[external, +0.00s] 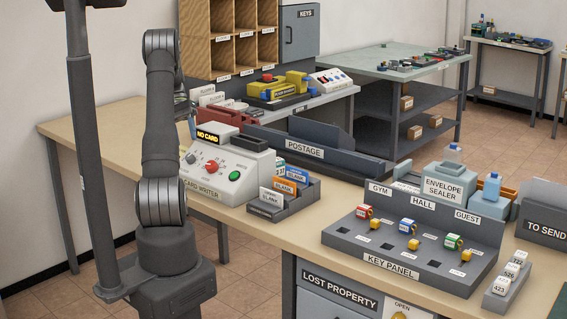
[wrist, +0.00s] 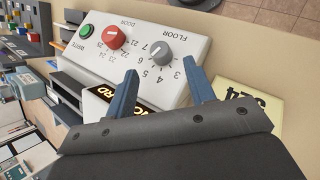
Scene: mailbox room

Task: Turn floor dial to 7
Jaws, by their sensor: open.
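The card writer (external: 252,165) is a white sloped box on the long table, with a lit NO CARD display (external: 208,136). In the external view my arm mostly hides the gripper.
A rack of blank cards (external: 285,195) stands right of the card writer. The key panel (external: 405,245) is farther right. A grey POSTAGE tray (external: 310,150) lies behind. In the wrist view a pale yellow numbered piece (wrist: 252,98) is close to the right finger.

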